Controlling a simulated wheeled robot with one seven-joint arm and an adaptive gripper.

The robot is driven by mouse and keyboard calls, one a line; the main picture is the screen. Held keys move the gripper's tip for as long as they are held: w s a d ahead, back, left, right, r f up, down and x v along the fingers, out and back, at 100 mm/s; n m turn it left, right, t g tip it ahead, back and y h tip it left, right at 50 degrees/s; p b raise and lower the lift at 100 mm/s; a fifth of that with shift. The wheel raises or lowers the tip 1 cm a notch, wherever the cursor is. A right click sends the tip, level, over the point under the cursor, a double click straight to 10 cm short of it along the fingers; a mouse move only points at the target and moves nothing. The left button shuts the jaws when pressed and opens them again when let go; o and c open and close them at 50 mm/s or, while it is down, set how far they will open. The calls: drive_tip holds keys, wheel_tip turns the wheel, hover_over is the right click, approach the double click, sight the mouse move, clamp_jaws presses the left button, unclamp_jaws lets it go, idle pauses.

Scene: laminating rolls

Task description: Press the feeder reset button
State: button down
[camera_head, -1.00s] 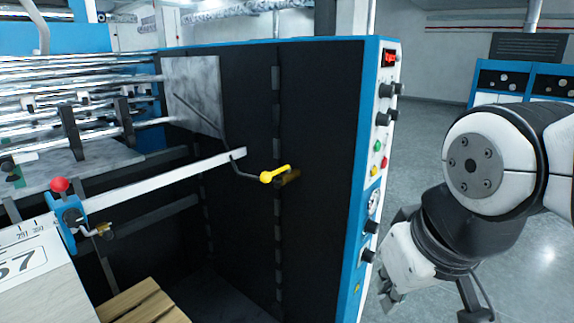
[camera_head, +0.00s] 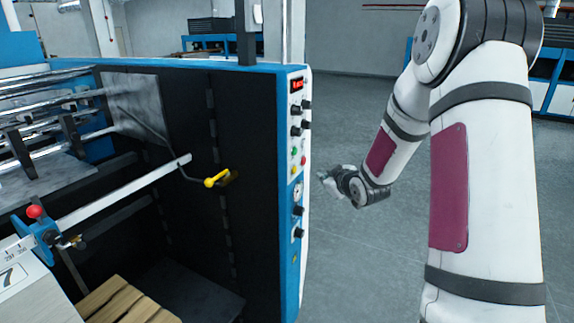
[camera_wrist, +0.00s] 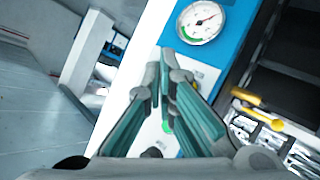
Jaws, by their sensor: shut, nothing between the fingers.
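The control panel (camera_head: 296,125) is on the narrow white and blue end face of the machine. It carries a green button (camera_head: 295,151), a red button (camera_head: 303,160) and a yellow button (camera_head: 294,170); no label is readable, so I cannot tell which is the feeder reset. My gripper (camera_head: 322,175) is just right of the panel at about the yellow button's height, fingers toward it, with a visible gap. In the wrist view, my closed, empty fingers (camera_wrist: 165,62) are in front of the panel. A green button (camera_wrist: 167,127) shows between them; the fingers hide other controls.
Black knobs (camera_head: 297,131) sit above the buttons, and a pressure gauge (camera_head: 297,192) sits below them; the gauge also shows in the wrist view (camera_wrist: 200,22). A yellow-handled lever (camera_head: 217,181) sticks out inside the machine. The grey floor (camera_head: 375,250) right of the panel is clear.

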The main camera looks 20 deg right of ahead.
sight(294, 170)
drive_tip(key=shift+s+d+f+t+p, duration=0.35)
drive_tip(key=shift+s+d+f+t, duration=0.05)
drive_tip(key=shift+d, duration=0.25)
drive_tip(key=shift+s+d+f+t+p, duration=0.35)
drive_tip(key=shift+d+t, duration=0.05)
drive_tip(key=shift+d, duration=0.25)
drive_tip(key=w+a+b, duration=0.4)
drive_tip(key=w+a, duration=0.1)
drive_tip(key=w, duration=0.2)
drive_tip(key=shift+a, duration=0.25)
idle(0.8)
drive_tip(key=shift+w+a, duration=0.25)
drive_tip(key=shift+w, duration=0.05)
drive_tip(key=shift+w+a+b, duration=0.3)
drive_tip(key=shift+w, duration=0.05)
idle(0.8)
drive_tip(key=shift+s+d, duration=0.1)
idle(0.3)
drive_tip(key=shift+s+d+p, duration=0.45)
drive_tip(key=shift+s, duration=0.1)
